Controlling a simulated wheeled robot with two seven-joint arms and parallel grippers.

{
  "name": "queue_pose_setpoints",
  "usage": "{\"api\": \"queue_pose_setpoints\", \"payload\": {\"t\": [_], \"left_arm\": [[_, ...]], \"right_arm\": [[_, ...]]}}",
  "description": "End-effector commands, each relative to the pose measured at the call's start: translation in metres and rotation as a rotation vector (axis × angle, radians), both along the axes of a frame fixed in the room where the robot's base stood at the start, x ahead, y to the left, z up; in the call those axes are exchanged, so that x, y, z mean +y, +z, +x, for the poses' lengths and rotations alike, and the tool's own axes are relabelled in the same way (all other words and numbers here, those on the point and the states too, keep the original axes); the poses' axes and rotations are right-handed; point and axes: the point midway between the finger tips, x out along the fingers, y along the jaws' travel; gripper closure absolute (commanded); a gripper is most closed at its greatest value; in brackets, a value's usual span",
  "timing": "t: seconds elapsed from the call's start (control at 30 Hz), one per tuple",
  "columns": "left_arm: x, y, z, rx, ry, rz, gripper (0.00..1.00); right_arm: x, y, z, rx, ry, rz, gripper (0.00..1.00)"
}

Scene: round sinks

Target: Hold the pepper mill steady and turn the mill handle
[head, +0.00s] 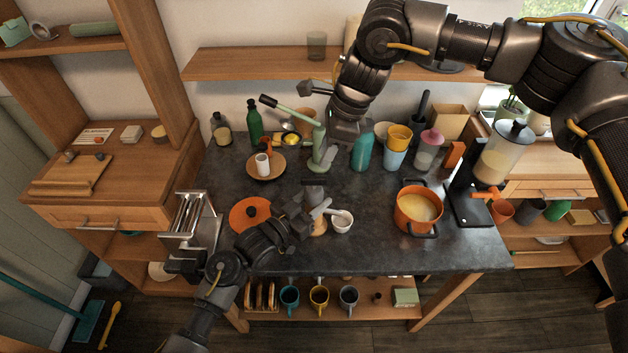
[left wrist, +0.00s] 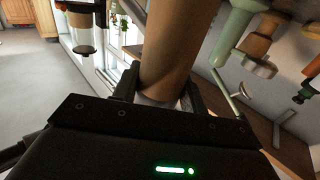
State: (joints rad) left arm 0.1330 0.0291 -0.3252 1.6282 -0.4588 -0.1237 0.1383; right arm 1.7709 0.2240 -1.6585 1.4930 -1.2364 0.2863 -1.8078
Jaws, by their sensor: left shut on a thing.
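The pepper mill shows as a brown wooden cylinder (left wrist: 178,45) in the left wrist view, running up out of the top of the picture. My left gripper (left wrist: 160,92) is shut on it, one finger on each side. In the head view my left gripper (head: 308,213) is over the middle front of the dark counter. It hides most of the mill there, and I cannot make out the handle clearly. My right gripper (head: 343,132) is above and behind, over the back of the counter near a green lever press (head: 320,150). Its fingers are not clear.
A white mortar with pestle (head: 342,224) stands just right of the left gripper. Bottles and cups line the back, including a teal bottle (head: 362,150) close to my right gripper.

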Motion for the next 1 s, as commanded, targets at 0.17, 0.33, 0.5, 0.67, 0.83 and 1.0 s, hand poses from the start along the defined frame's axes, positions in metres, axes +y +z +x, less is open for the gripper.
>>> {"api": "queue_pose_setpoints", "payload": {"t": [0.17,0.33,0.5,0.67,0.83,1.0], "left_arm": [[0.001,-0.009,-0.002,0.018,-0.002,0.01,0.86],[0.001,-0.009,-0.002,0.018,-0.002,0.01,0.86],[0.0,-0.009,-0.002,0.018,-0.002,0.01,0.86],[0.0,-0.009,-0.002,0.018,-0.002,0.01,0.86],[0.0,-0.009,-0.002,0.018,-0.002,0.01,0.86],[0.001,-0.009,-0.002,0.018,-0.002,0.01,0.86]], "right_arm": [[-0.002,-0.002,0.0,-0.006,0.009,-0.014,0.72],[0.0,-0.009,0.0,-0.004,0.007,-0.014,0.72],[0.005,-0.024,-0.001,-0.001,0.007,-0.013,0.72],[0.01,-0.04,-0.001,-0.001,0.007,-0.012,0.72],[0.014,-0.054,0.0,-0.003,0.006,-0.011,0.72],[0.018,-0.064,0.0,-0.003,0.006,-0.012,0.72]]}}
